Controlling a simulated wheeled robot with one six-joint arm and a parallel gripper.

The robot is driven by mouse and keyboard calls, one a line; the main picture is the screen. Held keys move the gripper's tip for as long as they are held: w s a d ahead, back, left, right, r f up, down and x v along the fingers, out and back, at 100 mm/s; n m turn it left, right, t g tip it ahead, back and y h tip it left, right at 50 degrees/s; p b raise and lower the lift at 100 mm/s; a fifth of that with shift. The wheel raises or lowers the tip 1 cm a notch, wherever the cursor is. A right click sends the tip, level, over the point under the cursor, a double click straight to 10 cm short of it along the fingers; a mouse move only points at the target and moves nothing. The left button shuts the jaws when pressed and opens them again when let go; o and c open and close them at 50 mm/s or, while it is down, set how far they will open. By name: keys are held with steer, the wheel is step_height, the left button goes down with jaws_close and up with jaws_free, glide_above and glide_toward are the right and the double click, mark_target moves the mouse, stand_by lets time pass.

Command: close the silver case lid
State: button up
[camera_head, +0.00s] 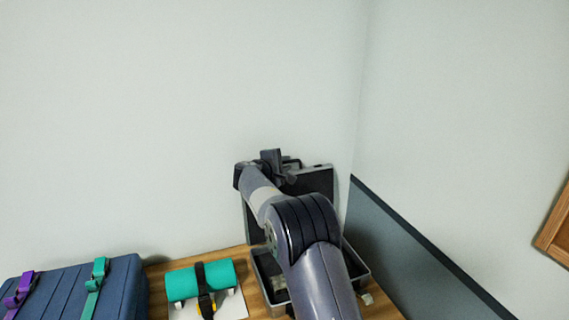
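The silver case stands on the wooden table in the corner, partly hidden behind my arm. Its lid (318,186) stands open, upright near the back wall, with a dark inner side. The case's base (353,265) is an open tray with a silver rim. My gripper (284,167) is at the upper part of the lid, in front of or over its top edge. I cannot tell whether it touches the lid, and its fingers are too small and dark to show whether they are open or shut.
A teal roll (182,283) with a black strap lies on a white sheet (232,304) left of the case. A blue case (62,288) with purple and teal straps is at the far left. A dark panel (405,250) stands close on the right. The wooden table (156,274) has little bare room.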

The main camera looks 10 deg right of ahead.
steer(key=shift+c, duration=0.6)
jaws_close()
steer(key=shift+f, duration=0.1)
